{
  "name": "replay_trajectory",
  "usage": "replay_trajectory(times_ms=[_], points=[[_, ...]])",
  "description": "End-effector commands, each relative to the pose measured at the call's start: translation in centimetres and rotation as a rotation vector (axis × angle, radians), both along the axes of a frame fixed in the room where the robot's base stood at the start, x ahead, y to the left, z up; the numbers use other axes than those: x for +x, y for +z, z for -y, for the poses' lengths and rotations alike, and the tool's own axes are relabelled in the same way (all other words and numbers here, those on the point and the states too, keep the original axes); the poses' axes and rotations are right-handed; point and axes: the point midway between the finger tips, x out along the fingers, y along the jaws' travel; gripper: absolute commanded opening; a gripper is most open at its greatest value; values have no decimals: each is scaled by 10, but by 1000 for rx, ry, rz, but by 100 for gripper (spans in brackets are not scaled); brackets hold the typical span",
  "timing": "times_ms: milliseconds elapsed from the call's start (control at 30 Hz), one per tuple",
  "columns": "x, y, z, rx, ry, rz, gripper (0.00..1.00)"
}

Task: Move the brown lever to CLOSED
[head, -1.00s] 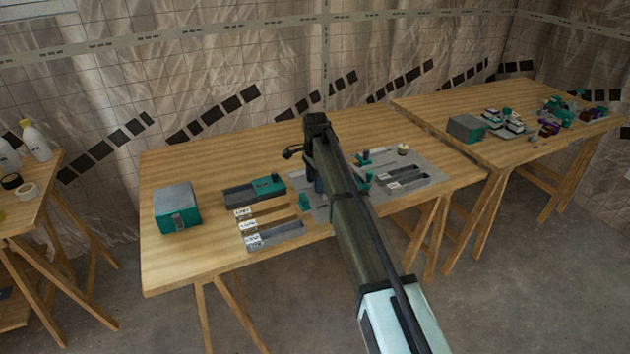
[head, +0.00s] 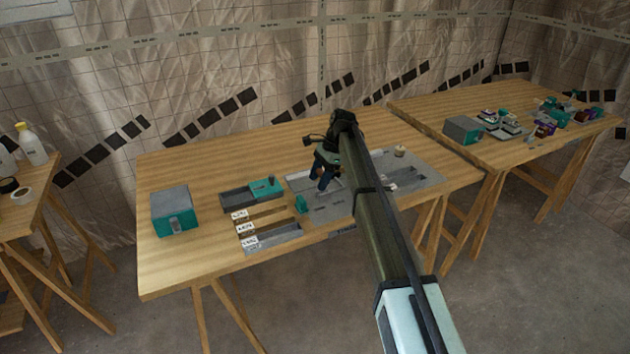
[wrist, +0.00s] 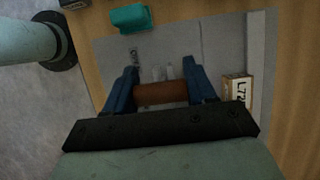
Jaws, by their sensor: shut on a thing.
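The brown lever (wrist: 160,93) shows in the wrist view as a brown bar lying across between the two blue fingers of my gripper (wrist: 161,88). The fingers touch its two ends, and my gripper is shut on it. In the head view my gripper (head: 323,178) points down at the left part of the grey panel (head: 294,183); the lever cannot be made out there. A white label (wrist: 237,91) stands to the right of the fingers in the wrist view; its full text is not readable. I cannot make out a CLOSED mark.
A teal block (head: 301,204) sits by the panel's left edge. Left of it are a grey and teal tray (head: 238,202), labelled slots (head: 273,238) and a teal box (head: 172,212). My arm hides part of the panel. The table's left front is clear.

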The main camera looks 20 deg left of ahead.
Motion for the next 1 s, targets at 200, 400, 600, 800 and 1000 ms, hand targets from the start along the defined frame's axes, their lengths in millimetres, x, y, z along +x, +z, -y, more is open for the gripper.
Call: replay_trajectory(times_ms=[200,400,600,800,1000], points=[[13,0,12,143,0,-146,1],[21,-1,20,259,0,-262,1],[26,-3,26,346,1,-348,1],[29,-4,29,400,1,-402,1],[30,-5,30,423,2,-425,1]])
